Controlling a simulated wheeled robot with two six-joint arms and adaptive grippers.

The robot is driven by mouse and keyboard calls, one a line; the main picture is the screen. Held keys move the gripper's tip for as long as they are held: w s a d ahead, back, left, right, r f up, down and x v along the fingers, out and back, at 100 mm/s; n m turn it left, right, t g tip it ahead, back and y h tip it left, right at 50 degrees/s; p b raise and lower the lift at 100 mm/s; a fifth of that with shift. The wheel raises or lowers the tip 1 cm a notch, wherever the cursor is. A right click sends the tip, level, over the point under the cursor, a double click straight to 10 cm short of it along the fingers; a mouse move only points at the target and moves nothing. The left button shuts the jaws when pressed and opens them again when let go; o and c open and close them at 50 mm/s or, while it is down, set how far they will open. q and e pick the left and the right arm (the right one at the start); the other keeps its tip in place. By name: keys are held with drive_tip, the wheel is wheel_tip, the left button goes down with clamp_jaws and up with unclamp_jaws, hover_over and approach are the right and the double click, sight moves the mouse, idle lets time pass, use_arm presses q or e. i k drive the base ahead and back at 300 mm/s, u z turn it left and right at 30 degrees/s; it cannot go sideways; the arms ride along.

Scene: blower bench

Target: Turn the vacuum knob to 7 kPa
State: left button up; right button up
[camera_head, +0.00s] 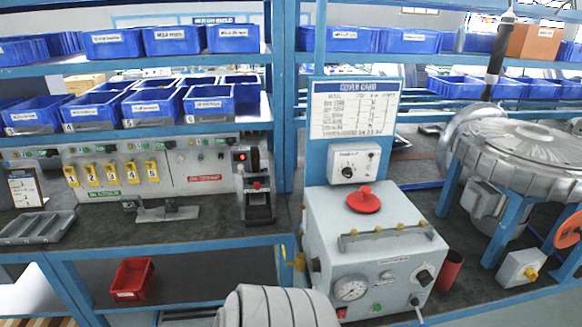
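A grey box-shaped unit (375,225) stands on the bench right of centre. Its front carries a round white dial gauge (351,289), whose reading is too small to make out. A black knob (424,277) sits at the right of that front. A small white control box (366,157) is mounted above and behind the unit, with another black knob (348,172) and a small scale too fine to read. I cannot tell from the labels which knob is the vacuum knob. Neither of my grippers can be made out in the view.
A red round handle (364,200) tops the unit. A dark red cup (450,270) stands to its right, beside a large grey blower (520,145) on blue legs. A grey ribbed shape (278,308) fills the bottom centre. Blue bins (185,40) line the shelves.

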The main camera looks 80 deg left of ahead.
sight(315, 264)
drive_tip(key=u, duration=2.5)
drive_tip(key=k, duration=0.55)
drive_tip(key=z, duration=0.45)
drive_tip(key=i, duration=1.3)
drive_tip(key=u, duration=0.5)
